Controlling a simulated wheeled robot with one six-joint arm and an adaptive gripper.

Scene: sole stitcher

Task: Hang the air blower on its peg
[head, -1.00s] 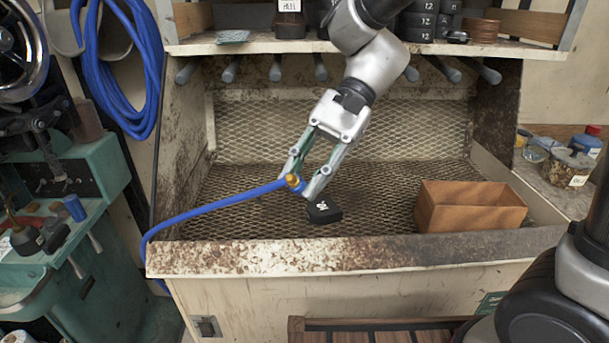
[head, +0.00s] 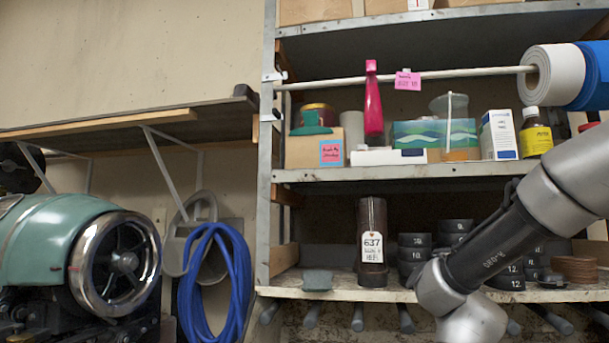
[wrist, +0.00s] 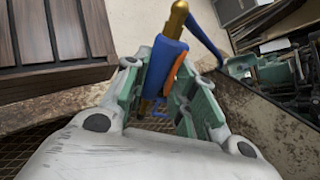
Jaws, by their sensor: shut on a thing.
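The air blower (wrist: 167,62) is blue with an orange lever and brass ends, seen in the wrist view. My gripper (wrist: 162,88) is shut on it, with the green-padded fingers on either side of its body. In the head view my gripper and the blower are below the picture; only my arm shows at lower right. Several grey pegs (head: 357,317) stick out under the lower shelf. I cannot tell which one is the blower's.
Above the pegs, the lower shelf (head: 335,291) bears a brown tagged cylinder (head: 372,245) and stacked black weights (head: 414,247). A coiled blue hose (head: 214,285) hangs at left beside a green machine (head: 55,245). The wrist view shows a brown slatted box (wrist: 60,35).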

